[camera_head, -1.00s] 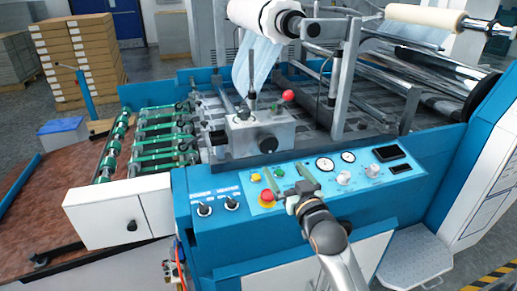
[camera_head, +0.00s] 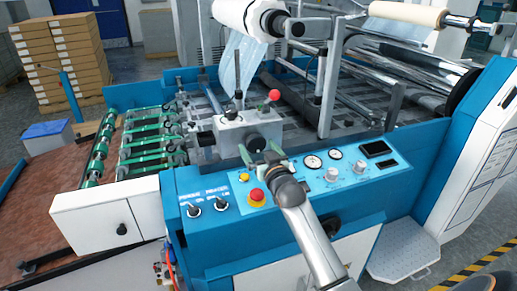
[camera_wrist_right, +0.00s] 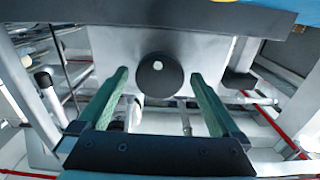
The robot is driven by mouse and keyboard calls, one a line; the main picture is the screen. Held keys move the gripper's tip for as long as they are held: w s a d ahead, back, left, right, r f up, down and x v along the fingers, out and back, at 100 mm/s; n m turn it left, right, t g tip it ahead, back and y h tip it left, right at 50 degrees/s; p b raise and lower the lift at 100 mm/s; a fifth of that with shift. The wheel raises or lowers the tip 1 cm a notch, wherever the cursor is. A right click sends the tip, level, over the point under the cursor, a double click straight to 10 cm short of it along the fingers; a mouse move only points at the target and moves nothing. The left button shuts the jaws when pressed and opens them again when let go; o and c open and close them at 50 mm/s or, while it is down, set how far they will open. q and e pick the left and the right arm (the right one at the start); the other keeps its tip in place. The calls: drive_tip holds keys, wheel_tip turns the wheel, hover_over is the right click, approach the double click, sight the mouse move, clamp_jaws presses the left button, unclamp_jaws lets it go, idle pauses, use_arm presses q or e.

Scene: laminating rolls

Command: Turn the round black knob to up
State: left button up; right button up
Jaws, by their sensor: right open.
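The round black knob (camera_head: 256,143) sits on the front face of the grey metal box (camera_head: 236,126) on the blue machine. In the wrist view the fingertips (camera_wrist_right: 160,80) lie on either side of the knob with gaps; I see no contact. The knob's lower part is partly hidden by the gripper in the head view. My left gripper is not in view.
A red ball-topped lever (camera_head: 274,95) rises from the box. Below is the blue control panel (camera_head: 228,255) with a red button (camera_head: 257,197), two switches, gauges (camera_head: 313,161) and white knobs. A large film roll (camera_head: 255,17) hangs above. Green rollers (camera_head: 150,140) lie to the left.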

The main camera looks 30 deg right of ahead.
drive_tip(key=shift+c, duration=0.2)
drive_tip(key=c, duration=1.2)
